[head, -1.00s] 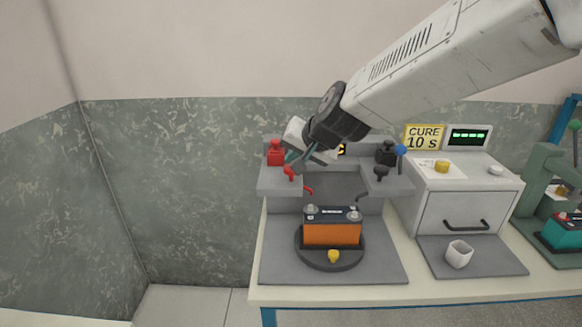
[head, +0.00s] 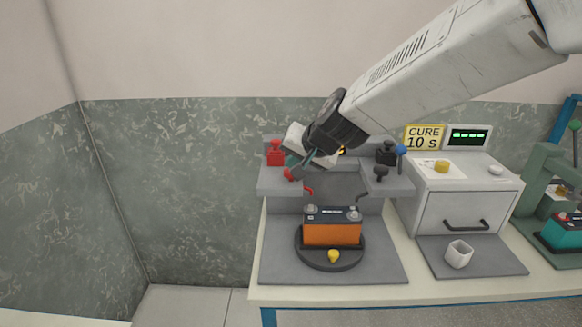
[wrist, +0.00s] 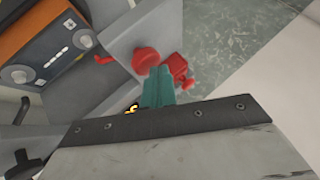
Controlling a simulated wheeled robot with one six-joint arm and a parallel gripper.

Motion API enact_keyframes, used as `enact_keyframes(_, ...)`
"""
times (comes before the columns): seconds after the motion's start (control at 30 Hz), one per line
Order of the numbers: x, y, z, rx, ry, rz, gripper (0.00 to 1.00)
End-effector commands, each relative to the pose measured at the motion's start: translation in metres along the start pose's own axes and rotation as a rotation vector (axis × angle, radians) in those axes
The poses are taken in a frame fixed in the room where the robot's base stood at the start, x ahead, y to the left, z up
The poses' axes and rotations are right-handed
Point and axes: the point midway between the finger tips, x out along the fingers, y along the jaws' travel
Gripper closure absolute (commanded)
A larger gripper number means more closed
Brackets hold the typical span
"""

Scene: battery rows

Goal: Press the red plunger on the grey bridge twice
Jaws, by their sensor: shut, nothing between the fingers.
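The grey bridge (head: 272,186) stands behind an orange battery (head: 332,232), and its left arm carries the red plunger (head: 288,174). In the wrist view the red plunger (wrist: 146,60) is a round red cap on the grey bridge (wrist: 122,28). My gripper (head: 296,172) is shut and empty, pointing down-left, its tips right at the plunger. In the wrist view the teal fingertips of my gripper (wrist: 158,74) lie beside the cap, between it and a red block (wrist: 179,68). I cannot tell whether they touch the cap. The fingers partly hide the plunger in the head view.
The red block (head: 276,154) stands behind the plunger. A black plunger (head: 381,173) and black block (head: 386,153) sit on the bridge's right arm. The battery is on a round dark turntable (head: 330,262). A white oven (head: 465,210) stands to the right.

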Motion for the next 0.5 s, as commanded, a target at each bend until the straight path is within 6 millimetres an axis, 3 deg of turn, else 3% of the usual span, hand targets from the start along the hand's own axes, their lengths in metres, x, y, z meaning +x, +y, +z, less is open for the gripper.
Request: enact_keyframes(0.5, 0.0051, 0.0042, 0.0047, 0.000, -0.004, 0.002, 1.00)
